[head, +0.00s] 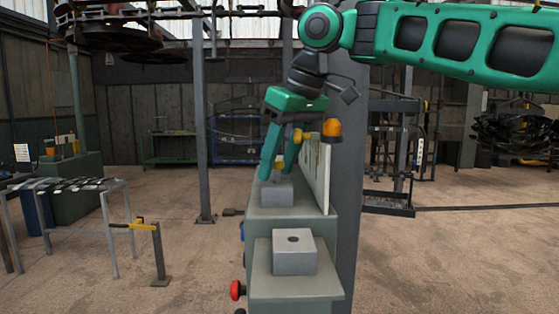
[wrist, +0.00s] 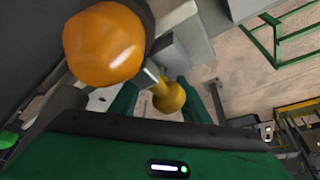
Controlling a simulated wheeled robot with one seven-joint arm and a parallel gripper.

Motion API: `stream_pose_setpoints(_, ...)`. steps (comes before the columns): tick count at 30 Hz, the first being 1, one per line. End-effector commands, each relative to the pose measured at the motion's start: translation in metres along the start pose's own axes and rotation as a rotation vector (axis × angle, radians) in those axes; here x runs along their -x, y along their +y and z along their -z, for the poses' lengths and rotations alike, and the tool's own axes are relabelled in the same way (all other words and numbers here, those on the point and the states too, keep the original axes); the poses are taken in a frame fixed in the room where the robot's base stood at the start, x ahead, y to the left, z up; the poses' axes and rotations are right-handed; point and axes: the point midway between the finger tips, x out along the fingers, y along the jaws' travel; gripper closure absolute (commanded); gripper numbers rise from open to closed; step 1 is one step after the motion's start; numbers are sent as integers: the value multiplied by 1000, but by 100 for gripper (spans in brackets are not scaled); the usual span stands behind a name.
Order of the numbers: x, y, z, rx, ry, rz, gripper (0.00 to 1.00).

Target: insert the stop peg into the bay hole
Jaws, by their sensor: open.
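My gripper (head: 277,172) is open and points down over the upper grey block (head: 276,193), its fingertips close to the block's top. A small dark spot or stub shows on that block; I cannot tell which. The lower grey block (head: 294,256) stands nearer, with a dark round hole (head: 293,239) in its top. An orange knob (head: 332,128) with a dark band shows right of my gripper, and large in the wrist view (wrist: 103,45). A smaller yellow ball-ended piece (wrist: 168,97) appears between my fingers in the wrist view. I cannot tell which piece is the stop peg.
The blocks sit on stepped grey-green ledges (head: 292,285). A pale upright panel (head: 316,175) and a dark post (head: 350,200) stand close on the right. A red knob (head: 237,290) sticks out at lower left.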

Motion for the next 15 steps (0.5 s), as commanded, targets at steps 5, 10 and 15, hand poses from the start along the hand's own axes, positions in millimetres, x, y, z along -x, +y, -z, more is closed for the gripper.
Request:
stream_pose_setpoints(5, 6, 0, 2, 0, 2, 2, 57)
stream_pose_setpoints(10, 19, 1, 2, -1, 2, 2, 57)
stream_pose_setpoints(15, 30, 0, 2, 1, -5, 2, 57)
